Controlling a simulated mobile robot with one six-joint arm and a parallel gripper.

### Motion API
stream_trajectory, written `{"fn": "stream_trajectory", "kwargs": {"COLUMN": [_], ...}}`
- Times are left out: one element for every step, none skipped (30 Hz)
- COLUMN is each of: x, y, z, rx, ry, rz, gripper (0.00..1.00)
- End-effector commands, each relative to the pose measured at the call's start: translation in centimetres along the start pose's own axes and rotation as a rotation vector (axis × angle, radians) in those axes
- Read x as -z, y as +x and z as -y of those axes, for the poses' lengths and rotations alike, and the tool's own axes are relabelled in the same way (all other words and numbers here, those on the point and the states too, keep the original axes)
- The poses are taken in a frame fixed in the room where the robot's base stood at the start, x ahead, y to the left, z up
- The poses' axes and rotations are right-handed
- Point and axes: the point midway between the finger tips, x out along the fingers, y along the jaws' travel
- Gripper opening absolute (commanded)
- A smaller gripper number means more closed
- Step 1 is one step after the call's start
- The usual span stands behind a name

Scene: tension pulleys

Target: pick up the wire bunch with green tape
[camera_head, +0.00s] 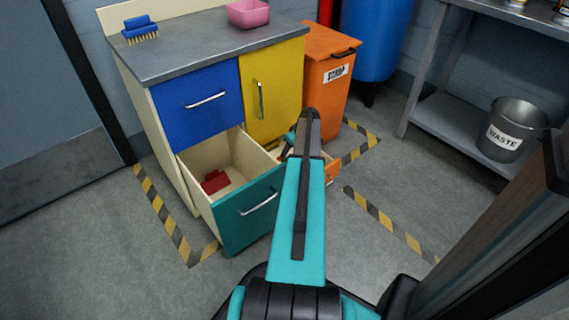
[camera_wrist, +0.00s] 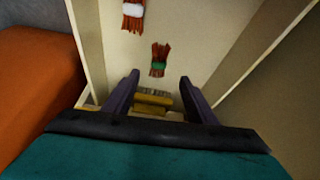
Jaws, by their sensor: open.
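The wire bunch with green tape (camera_wrist: 158,62) lies in an open pale drawer (camera_wrist: 203,30) in the wrist view. My gripper (camera_wrist: 160,77) is open and empty, with one dark finger to each side, just below the bunch in the picture. A second reddish wire bunch with white tape (camera_wrist: 132,12) lies farther up in the same drawer, partly cut off by the frame. In the head view my arm hides most of this drawer, and the bunches cannot be seen there.
A yellow brush-like object (camera_wrist: 152,101) lies in the drawer, between the fingers in the picture. The drawer walls stand close on both sides. An orange bin (camera_head: 328,75) stands beside the cabinet. An open teal-fronted drawer (camera_head: 247,215) holds a red object (camera_head: 215,182).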

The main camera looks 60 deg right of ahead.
Motion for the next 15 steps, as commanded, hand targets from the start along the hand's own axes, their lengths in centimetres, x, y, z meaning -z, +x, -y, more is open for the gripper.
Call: {"fn": "stream_trajectory", "kwargs": {"x": [-0.1, -0.1, 0.0, 0.0, 0.0, 0.0, 0.0, 0.0, 0.0, 0.1, 0.1, 0.1, 0.1, 0.1, 0.1], "y": [1.1, 1.5, 1.9, 2.1, 2.3, 2.5, 2.6, 2.7, 2.8, 2.8, 2.8, 2.8, 2.8, 2.8, 2.8], "z": [0.0, 0.0, 0.0, 0.0, 0.0, 0.0, 0.0, 0.0, 0.0, 0.0, 0.0, 0.0, 0.0, 0.0, 0.0], "rx": [0.001, 0.001, 0.001, 0.001, 0.0, 0.0, 0.0, 0.0, 0.0, 0.0, 0.0, 0.0, 0.0, 0.0, 0.0], "ry": [0.0, 0.0, 0.0, 0.0, 0.0, 0.0, 0.0, 0.0, -0.001, -0.001, -0.001, -0.001, -0.001, -0.001, -0.001], "rz": [0.001, 0.001, 0.001, 0.0, 0.0, 0.0, 0.0, 0.0, -0.001, -0.001, -0.001, -0.001, -0.001, -0.001, 0.0], "gripper": [0.52, 0.52, 0.52, 0.52, 0.52, 0.52, 0.52, 0.52, 0.52, 0.52, 0.52, 0.52, 0.52, 0.52, 0.52]}}
